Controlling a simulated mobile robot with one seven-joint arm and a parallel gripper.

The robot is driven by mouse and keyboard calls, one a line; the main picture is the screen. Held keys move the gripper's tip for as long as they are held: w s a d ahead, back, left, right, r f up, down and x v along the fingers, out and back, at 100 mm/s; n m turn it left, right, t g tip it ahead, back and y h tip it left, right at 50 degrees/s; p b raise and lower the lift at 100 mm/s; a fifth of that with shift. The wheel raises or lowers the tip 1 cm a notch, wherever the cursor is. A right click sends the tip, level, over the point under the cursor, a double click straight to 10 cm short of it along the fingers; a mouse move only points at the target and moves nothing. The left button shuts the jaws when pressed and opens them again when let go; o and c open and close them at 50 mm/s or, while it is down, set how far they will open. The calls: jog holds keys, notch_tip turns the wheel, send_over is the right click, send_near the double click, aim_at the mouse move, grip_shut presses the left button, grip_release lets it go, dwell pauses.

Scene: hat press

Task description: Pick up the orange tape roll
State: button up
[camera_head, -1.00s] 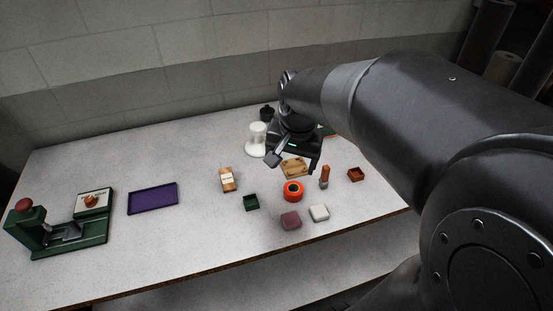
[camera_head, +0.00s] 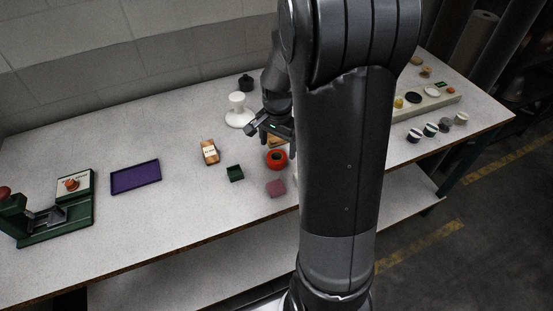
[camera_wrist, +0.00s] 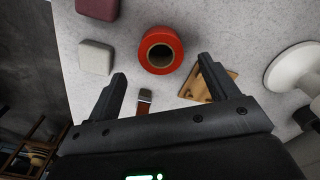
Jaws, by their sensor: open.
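The orange tape roll (camera_head: 277,159) lies flat on the grey table, with its round hole facing up. In the wrist view the tape roll (camera_wrist: 160,50) is beyond the fingertips and roughly midway between them, touched by neither. My gripper (camera_head: 268,135) is above the table just behind the roll in the head view. In the wrist view my gripper (camera_wrist: 163,68) has its two fingers wide apart with nothing between them. My arm hides part of the table to the right of the roll in the head view.
Close to the roll are a maroon block (camera_head: 276,187), a white block (camera_wrist: 95,57), a wooden piece (camera_wrist: 208,85) and a small brown-handled tool (camera_wrist: 143,104). A green box (camera_head: 235,173) and a white stand (camera_head: 238,112) are farther left. The table between the purple tray (camera_head: 136,177) and the labelled block (camera_head: 210,151) is clear.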

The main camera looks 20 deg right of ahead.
aim_at(277, 156)
jog(key=shift+a+f, duration=0.2)
jog(key=shift+f, duration=2.5)
jog(key=shift+c, duration=0.5)
jog(key=c, duration=1)
jog(key=shift+o, duration=0.2)
jog(key=shift+r, duration=0.15)
